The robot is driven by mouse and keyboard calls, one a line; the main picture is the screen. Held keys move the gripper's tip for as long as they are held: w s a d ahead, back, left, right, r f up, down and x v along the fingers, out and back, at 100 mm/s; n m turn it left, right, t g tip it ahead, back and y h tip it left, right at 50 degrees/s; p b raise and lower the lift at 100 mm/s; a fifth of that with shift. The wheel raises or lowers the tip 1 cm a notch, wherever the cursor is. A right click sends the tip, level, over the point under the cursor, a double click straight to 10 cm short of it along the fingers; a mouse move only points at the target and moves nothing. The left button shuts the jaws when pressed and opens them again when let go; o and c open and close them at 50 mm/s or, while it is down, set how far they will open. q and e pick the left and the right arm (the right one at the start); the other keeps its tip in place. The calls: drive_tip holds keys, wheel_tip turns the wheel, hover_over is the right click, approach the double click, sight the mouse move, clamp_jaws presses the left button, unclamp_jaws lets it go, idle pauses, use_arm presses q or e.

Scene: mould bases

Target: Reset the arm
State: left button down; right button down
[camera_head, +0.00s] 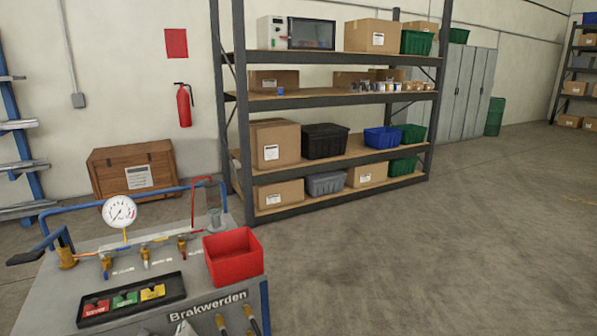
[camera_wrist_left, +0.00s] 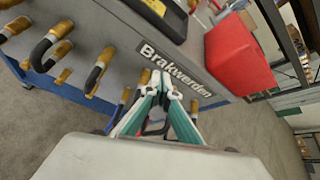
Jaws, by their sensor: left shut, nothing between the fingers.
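My left gripper (camera_wrist_left: 160,80) shows in the left wrist view with its teal and pale fingers together and nothing between them. It is in front of the grey cart's front panel, just below the "Brakwerden" lettering. In the head view only a pale bit of the left gripper (camera_head: 184,328) shows at the bottom edge, by the cart (camera_head: 200,272). Several black and orange hooked handles (camera_wrist_left: 100,70) are on the panel beside the gripper, to its left in the wrist view. My right gripper is not in view.
On the cart are a red bin (camera_head: 234,267), a black tray (camera_head: 92,320) with coloured pieces, a gauge (camera_head: 119,211) and valves. Behind stand a wooden crate (camera_head: 130,168) and a loaded shelf rack (camera_head: 240,110). The floor to the right is clear.

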use_arm(q)
drive_tip(key=s+d+f+n+g+h, duration=0.1)
drive_tip(key=s+d+f+n+h, duration=0.15)
drive_tip(key=s+f+n, duration=0.35)
drive_tip(key=s+d+f+n+h, duration=0.2)
drive_tip(key=s+d+f+n, duration=0.15)
drive_tip(key=s+f, duration=0.4)
drive_tip(key=s+d+f+n+h, duration=0.1)
drive_tip(key=s+d+n+h, duration=0.1)
drive_tip(key=s+n, duration=1)
drive_tip(key=s, duration=0.4)
drive_tip(key=shift+s+d+f, duration=0.2)
drive_tip(key=shift+s+d, duration=0.15)
drive_tip(key=shift+d, duration=0.05)
drive_tip(key=shift+n, duration=0.25)
